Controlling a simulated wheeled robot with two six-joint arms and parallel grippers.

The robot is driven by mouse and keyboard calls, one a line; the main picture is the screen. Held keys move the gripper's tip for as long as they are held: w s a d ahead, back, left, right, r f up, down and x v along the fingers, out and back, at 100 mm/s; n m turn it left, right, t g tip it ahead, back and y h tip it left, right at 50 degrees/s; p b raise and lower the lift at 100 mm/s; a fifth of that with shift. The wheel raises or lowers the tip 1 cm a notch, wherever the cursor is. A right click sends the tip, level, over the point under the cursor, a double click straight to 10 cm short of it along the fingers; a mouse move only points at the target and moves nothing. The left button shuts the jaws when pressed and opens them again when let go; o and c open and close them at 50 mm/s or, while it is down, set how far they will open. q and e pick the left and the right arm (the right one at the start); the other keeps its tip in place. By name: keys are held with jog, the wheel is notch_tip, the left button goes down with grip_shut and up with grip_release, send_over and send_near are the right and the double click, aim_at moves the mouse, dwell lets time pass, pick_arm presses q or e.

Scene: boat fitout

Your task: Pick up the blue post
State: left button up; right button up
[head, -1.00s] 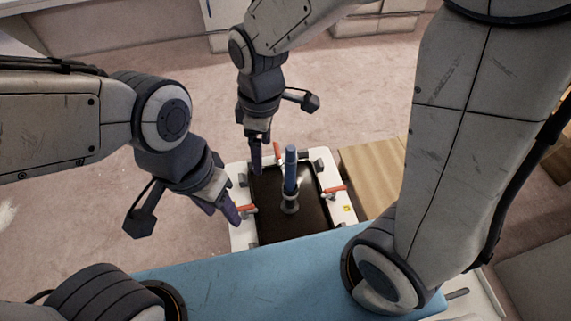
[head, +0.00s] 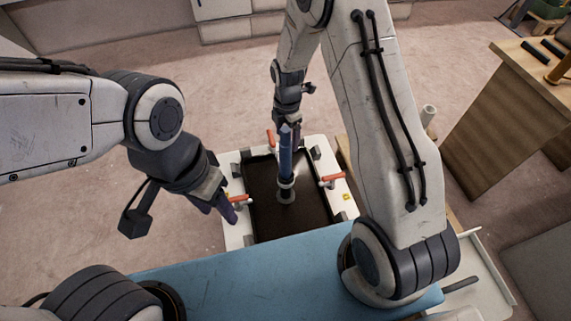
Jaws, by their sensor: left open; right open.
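The blue post (head: 286,160) stands upright in a grey ring-shaped holder (head: 286,192) in the middle of a dark panel (head: 262,212) set in a white frame. My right gripper (head: 286,130) is at the top of the post, seen from above and behind it. Its jaws are open, and the post hides part of them, so I cannot tell whether they touch it. My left gripper (head: 228,212) is open and empty at the left edge of the white frame, apart from the post.
Orange-handled clamps (head: 332,178) and grey blocks line the white frame (head: 342,200). A blue surface (head: 230,262) lies in front. A wooden table (head: 500,130) with dark items stands at the right, and a white cylinder (head: 428,114) stands behind my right arm. Open floor lies to the left.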

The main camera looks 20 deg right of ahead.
aim_at(285, 146)
jog(key=f, duration=0.5)
jog(key=shift+w+a, duration=0.1)
jog(key=shift+a, duration=0.1)
grip_shut()
dwell(1.1)
